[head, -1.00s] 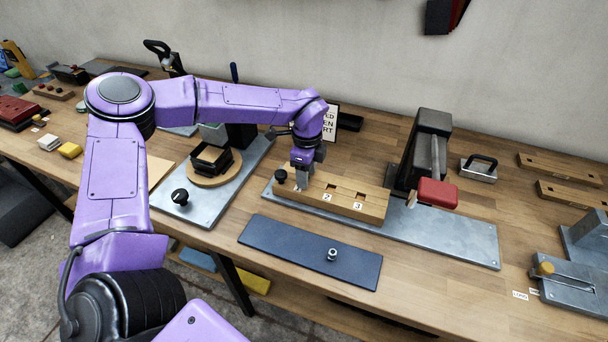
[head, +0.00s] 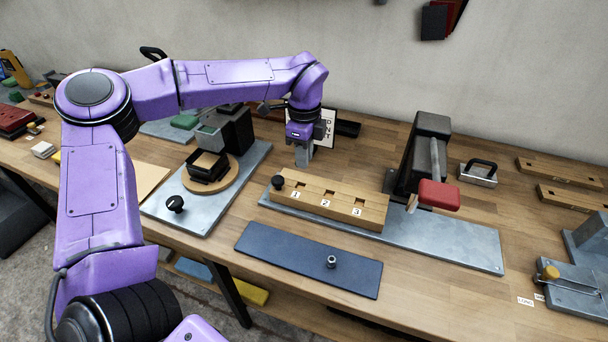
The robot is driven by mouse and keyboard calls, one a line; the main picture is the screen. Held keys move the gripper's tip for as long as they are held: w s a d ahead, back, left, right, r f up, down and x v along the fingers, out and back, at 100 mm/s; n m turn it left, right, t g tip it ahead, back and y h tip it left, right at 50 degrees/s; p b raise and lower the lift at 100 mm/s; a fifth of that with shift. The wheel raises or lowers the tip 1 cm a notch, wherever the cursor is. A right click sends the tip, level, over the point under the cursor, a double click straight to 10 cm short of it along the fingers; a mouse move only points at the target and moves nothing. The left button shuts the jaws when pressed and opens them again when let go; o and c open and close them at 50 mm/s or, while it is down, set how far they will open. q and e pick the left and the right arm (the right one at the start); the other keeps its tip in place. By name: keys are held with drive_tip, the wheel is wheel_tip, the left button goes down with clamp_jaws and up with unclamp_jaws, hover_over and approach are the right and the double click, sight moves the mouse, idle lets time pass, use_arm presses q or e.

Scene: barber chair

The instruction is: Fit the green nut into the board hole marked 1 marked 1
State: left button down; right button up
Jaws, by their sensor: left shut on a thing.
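The wooden board (head: 330,206) has a row of square holes with labels 1, 2 and 3 and lies on a grey metal plate. Hole 1 (head: 299,184) is the leftmost, next to a black knob. My left gripper (head: 302,163) is above the board's back edge near hole 1, pointing down and apart from the hole. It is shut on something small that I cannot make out. I see no green nut in the open. A silvery nut-like piece (head: 332,261) stands on the dark blue mat (head: 290,258). My right gripper is not in view.
A black press with a red block (head: 438,195) stands right of the board. A metal plate with a round wooden disc and a black tray (head: 208,167) is at left. A sign stands behind the gripper.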

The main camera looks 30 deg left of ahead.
sight(304, 178)
use_arm(q)
wheel_tip(304, 178, up, 2)
wheel_tip(304, 178, down, 9)
drive_tip(key=shift+f+p, duration=0.2)
drive_tip(key=shift+p, duration=0.95)
drive_tip(key=shift+f+b, duration=0.4)
drive_tip(key=c, duration=1)
unclamp_jaws()
drive_tip(key=shift+c, duration=0.2)
drive_tip(key=shift+r, duration=0.1)
